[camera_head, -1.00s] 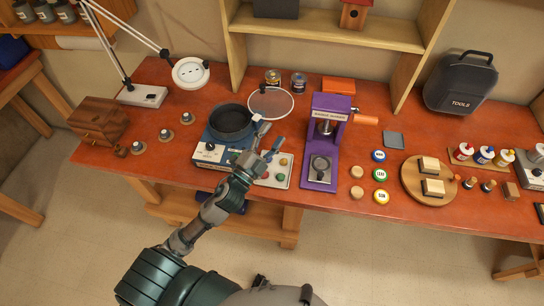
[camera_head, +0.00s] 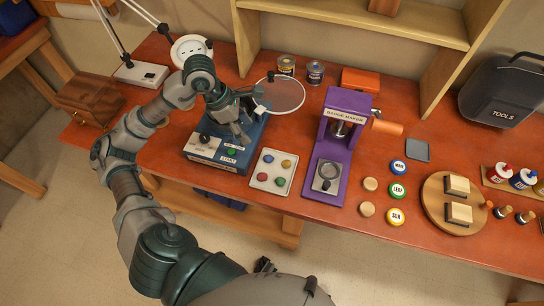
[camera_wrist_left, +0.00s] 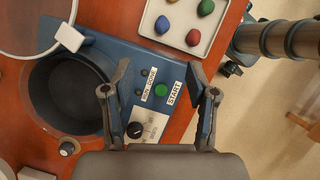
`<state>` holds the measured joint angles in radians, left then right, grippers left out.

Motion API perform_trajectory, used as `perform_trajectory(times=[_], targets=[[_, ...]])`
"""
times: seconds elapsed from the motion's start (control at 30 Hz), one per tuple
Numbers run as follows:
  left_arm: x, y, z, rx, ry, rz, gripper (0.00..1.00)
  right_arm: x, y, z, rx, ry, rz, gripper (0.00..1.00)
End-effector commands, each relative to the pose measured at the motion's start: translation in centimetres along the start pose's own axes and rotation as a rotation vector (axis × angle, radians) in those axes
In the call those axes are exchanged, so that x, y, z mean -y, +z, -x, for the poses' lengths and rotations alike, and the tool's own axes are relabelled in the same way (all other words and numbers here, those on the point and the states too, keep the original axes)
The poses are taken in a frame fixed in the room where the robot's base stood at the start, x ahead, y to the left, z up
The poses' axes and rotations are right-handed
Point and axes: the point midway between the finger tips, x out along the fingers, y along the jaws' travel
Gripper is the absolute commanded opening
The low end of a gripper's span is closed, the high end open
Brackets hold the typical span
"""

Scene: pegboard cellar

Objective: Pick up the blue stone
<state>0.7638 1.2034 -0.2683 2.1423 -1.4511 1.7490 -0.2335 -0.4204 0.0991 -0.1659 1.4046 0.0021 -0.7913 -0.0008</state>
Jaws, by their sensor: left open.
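The blue stone (camera_head: 268,158) lies in a small pale tray (camera_head: 271,189) with a yellow, a red and a green stone. In the left wrist view the blue stone (camera_wrist_left: 162,25) is near the top, beyond the fingertips. My left gripper (camera_head: 250,122) is above the blue tumbler machine, to the left of the tray and apart from the stones. Its fingers (camera_wrist_left: 160,72) are spread and empty over the machine's panel. The pan of the machine is mostly hidden by my arm in the head view. My right gripper is not in view.
The machine's front has a green START button (camera_head: 231,152). A round clear lid (camera_head: 287,94) lies behind it. A purple badge maker (camera_head: 325,185) stands right of the tray, a lamp (camera_head: 190,48) at back left. The red table is bare just before the tray.

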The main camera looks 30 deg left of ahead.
Motion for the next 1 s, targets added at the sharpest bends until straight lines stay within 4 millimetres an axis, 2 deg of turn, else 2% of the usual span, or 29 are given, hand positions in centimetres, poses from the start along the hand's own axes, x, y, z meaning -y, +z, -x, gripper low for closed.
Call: perform_trajectory(times=[0.1, 0.33, 0.63, 0.9, 1.0], targets=[[0.1, -0.1, -3.2, 0.0, -0.01, 0.001, 0.58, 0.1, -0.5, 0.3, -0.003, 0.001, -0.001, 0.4], [0.2, 0.0, -8.2, 0.004, -0.01, 0.0, 0.58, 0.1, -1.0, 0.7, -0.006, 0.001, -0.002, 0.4], [0.4, 0.4, -11.0, 0.003, -0.007, -0.001, 0.58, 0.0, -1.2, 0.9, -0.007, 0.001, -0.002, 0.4], [0.6, 0.5, -15.0, 0.005, -0.008, 0.001, 0.58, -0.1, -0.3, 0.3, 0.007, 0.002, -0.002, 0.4], [0.6, 0.5, -15.5, 0.005, -0.007, 0.0, 0.58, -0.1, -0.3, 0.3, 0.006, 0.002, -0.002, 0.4]])
